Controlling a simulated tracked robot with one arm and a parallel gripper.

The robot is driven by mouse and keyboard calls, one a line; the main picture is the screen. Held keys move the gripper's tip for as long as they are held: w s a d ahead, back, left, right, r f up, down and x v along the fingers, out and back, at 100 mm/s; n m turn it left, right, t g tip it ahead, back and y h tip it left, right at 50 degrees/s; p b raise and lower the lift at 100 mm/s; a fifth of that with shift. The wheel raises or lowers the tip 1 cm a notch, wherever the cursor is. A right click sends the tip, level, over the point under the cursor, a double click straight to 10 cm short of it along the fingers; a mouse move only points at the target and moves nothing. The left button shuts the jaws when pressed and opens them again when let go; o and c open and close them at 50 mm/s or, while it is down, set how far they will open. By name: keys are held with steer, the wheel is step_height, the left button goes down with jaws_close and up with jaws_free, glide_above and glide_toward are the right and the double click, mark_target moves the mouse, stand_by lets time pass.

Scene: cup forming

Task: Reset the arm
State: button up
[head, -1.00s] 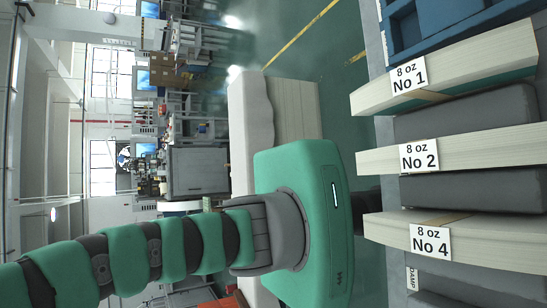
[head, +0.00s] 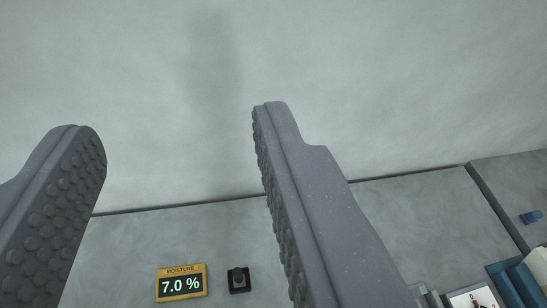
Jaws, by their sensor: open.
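My gripper (head: 175,125) is open, its two grey studded fingers spread wide in the head view. Nothing is between the fingers. A pale, plain wall-like surface fills the view beyond the fingertips, with a faint dark shadow on it.
A grey ledge or bench top (head: 130,245) runs along the bottom. On it are a yellow-framed moisture display (head: 181,283) reading 7.0 % and a small black knob or switch (head: 238,279). At the lower right are a blue holder (head: 520,280), a white label (head: 474,299) and a small blue object (head: 531,217).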

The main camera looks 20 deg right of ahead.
steer(key=shift+s+r, duration=0.2)
steer(key=shift+r, duration=0.05)
step_height(320, 180, down, 4)
steer(key=b, duration=0.3)
steer(key=shift+r+b, duration=0.15)
steer(key=shift+b, duration=0.15)
steer(key=shift+r, duration=0.2)
steer(key=shift+c, duration=1)
